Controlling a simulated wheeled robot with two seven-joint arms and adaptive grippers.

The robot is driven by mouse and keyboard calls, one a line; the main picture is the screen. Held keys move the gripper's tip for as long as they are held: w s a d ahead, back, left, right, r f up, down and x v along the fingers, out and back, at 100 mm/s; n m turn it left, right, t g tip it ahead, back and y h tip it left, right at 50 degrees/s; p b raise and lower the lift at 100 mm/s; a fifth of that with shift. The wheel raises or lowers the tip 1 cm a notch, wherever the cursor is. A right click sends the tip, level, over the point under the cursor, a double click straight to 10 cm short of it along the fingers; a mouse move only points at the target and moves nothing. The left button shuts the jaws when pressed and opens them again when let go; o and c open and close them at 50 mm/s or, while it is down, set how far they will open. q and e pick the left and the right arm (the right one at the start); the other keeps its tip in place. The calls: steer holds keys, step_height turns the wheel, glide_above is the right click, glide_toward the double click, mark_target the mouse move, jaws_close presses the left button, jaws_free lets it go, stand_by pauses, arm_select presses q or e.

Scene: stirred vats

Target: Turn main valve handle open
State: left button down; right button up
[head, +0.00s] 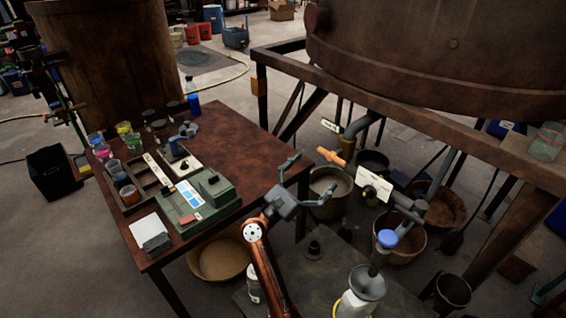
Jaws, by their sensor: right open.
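An orange handle (331,157) shows beside the pipe (358,125) under the large brown vat; I take it to be the main valve handle. It points left, toward my right gripper. My right gripper (305,182) is at the end of an orange arm from the bottom edge. Its two dark fingers are spread, with nothing between them. It is below and left of the handle, apart from it in the picture; the depth between them is hard to judge. A white tag (329,125) hangs near the pipe. My left gripper is out of view.
A brown table (230,130) with a green device (200,200) and several jars stands left of my arm. The vat's frame beam (420,120) crosses above the handle. A pipe with a blue part (388,238) and a funnel (368,283) are at lower right.

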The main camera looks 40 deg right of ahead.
mark_target(334, 155)
arm_select(q)
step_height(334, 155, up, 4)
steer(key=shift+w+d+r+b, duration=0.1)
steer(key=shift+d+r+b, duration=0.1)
steer(key=shift+b, duration=0.35)
arm_select(e)
steer(key=shift+m+g, duration=0.4)
steer(key=x, duration=0.7)
steer(key=shift+d+f, duration=0.15)
steer(key=shift+d, duration=0.3)
steer(key=shift+c, duration=0.3)
steer(key=c, duration=1)
